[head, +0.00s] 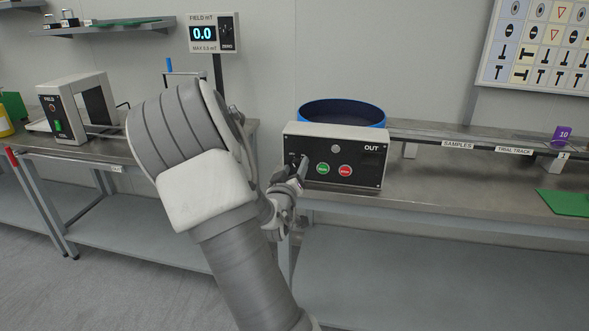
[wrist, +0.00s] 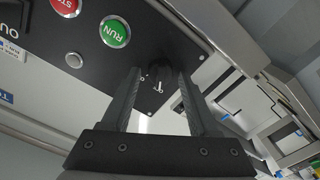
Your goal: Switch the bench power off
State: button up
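A control box (head: 335,140) marked OUT stands on the right bench, with a green RUN button (head: 323,168) and a red STOP button (head: 345,170). At the left end of its dark front panel is a black rotary knob with a white mark, seen in the wrist view (wrist: 160,72). My gripper (head: 300,166) is at that end of the panel. In the wrist view its fingers (wrist: 159,82) are apart, one on each side of the knob. I cannot tell whether either finger touches it. In the head view my gripper partly hides the knob.
A blue round bowl (head: 343,112) stands behind the box. A track (head: 480,140) runs along the bench to the right. On the left bench are a FIELD coil unit (head: 62,112) and a meter reading 0.0 (head: 203,33). A symbol chart (head: 535,45) hangs at the upper right.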

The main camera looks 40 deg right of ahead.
dwell(0.3)
jog(key=shift+p+v, duration=6.35)
jog(key=shift+v, duration=2.35)
jog(key=shift+s, duration=0.1)
